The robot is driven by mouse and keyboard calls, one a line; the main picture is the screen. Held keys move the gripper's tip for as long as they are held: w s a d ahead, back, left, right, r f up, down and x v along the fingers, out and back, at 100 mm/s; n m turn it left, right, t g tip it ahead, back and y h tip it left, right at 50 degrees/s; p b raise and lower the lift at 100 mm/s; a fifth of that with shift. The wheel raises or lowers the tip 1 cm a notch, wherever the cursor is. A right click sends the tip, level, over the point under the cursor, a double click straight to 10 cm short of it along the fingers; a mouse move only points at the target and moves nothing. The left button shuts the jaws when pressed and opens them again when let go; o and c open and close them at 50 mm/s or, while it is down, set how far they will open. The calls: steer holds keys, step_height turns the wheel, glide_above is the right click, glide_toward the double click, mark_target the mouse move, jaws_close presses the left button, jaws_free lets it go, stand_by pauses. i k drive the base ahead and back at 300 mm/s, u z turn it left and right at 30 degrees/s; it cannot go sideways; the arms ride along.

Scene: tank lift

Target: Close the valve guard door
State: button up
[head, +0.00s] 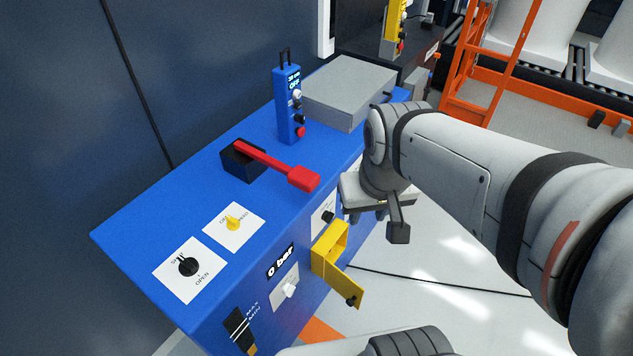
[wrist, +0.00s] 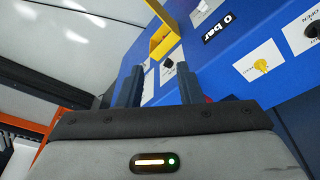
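The yellow valve guard (head: 331,241) sits on the front face of the blue console (head: 150,225). Its door (head: 338,279) hangs open, swung out from the face, with a black knob at its outer lower corner. The guard also shows at the top of the wrist view (wrist: 162,42), its door partly cut off by the frame edge. My gripper (head: 368,217) is in front of the console, right of and a little above the guard. It is apart from the door. In the wrist view its two fingers (wrist: 160,70) are spread with nothing between them.
A red lever (head: 275,165) on a black base, a blue control box (head: 289,105) and a grey box (head: 350,92) stand on the console top. Black and yellow knobs sit on white plates at left. The floor in front is clear apart from a thin cable.

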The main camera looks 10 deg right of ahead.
mark_target(353, 294)
steer(key=z, duration=3.1)
steer(key=i, duration=0.5)
steer(key=u, duration=2.95)
